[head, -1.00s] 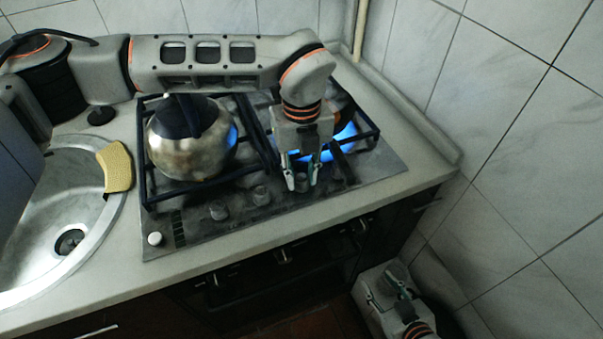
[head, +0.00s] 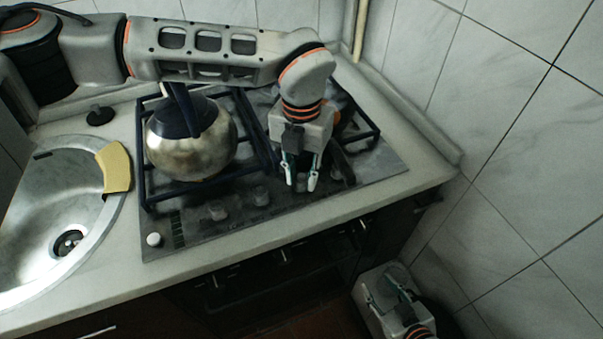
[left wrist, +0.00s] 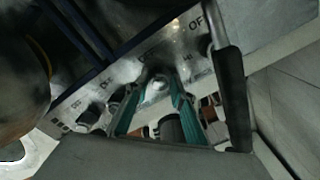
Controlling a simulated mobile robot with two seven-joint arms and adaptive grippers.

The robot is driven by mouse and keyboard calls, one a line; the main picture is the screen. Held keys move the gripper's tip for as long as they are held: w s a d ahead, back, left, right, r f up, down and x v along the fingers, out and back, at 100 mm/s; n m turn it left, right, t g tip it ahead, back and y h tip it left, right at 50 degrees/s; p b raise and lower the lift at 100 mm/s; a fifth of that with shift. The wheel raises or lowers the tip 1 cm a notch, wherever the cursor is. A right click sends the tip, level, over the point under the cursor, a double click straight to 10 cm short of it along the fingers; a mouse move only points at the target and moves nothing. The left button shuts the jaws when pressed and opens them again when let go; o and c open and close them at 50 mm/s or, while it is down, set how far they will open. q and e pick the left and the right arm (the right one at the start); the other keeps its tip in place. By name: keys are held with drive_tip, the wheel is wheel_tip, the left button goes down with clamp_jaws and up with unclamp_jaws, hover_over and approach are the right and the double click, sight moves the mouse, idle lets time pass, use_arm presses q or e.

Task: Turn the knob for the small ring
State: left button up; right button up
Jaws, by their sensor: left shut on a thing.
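My left gripper (head: 301,182) is over the right part of the stove's front panel, pointing down. The fingers hide that knob in the head view. Other knobs (head: 218,211) (head: 261,195) stand on the panel to the left. I cannot tell from the markings which knob serves the small ring. No flame shows on the stove (head: 190,228). My right gripper (head: 378,283) is low in front of the counter, empty, with its fingers apart.
A metal kettle (head: 185,150) with a dark handle stands on the left side of the stove. A white button (head: 154,239) is at the front left corner. A sink (head: 40,205) with a yellow sponge (head: 116,168) lies to the left. A tiled wall (head: 520,150) closes the right side.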

idle(0.5)
use_arm(q)
drive_tip(key=o, duration=1.1)
drive_tip(key=shift+r, duration=0.2)
wheel_tip(320, 180, up, 12)
drive_tip(key=shift+f, duration=0.15)
